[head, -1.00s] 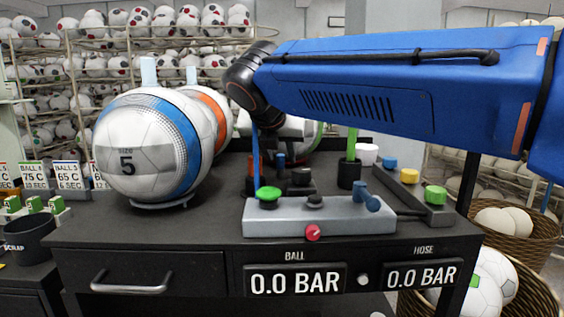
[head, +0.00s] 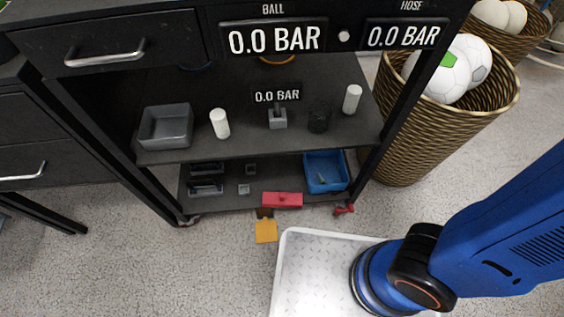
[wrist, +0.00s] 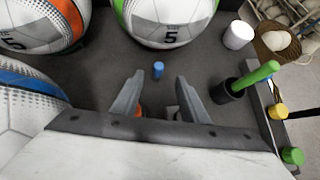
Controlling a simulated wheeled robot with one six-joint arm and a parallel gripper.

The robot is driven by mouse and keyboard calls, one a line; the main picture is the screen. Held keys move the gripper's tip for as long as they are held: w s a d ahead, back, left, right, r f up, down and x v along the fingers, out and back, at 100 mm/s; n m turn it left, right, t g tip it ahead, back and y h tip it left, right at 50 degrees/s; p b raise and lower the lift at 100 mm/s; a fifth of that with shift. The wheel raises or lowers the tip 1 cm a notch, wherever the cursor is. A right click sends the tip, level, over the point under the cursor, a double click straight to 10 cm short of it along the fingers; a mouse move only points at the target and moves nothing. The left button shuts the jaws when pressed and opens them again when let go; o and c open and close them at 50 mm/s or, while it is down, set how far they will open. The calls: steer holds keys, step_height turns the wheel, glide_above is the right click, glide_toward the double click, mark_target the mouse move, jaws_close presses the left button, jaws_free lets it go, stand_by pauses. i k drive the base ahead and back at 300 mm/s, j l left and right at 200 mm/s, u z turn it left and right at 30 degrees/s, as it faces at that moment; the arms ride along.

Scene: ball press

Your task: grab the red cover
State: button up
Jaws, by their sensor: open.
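A red cover (head: 282,199), a flat block with a small knob, sits at the front edge of the bottom shelf in the head view. It does not show in the wrist view. My gripper (wrist: 158,82) is open over the bench top in the wrist view, with its two fingers apart. A small blue peg (wrist: 158,70) shows between and beyond the fingertips, and nothing is held. My gripper is outside the head view, so it is well away from the red cover.
A blue bin (head: 326,171) is right of the cover, an orange-yellow piece (head: 266,231) in front of it. The middle shelf (head: 250,146) overhangs. My white base plate (head: 300,262) is close by. In the wrist view, balls (wrist: 165,20) and a green-handled tool (wrist: 255,77) surround my gripper.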

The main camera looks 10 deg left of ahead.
mark_target(283, 200)
steer(key=k+l, duration=0.7)
steer(key=k, duration=0.15)
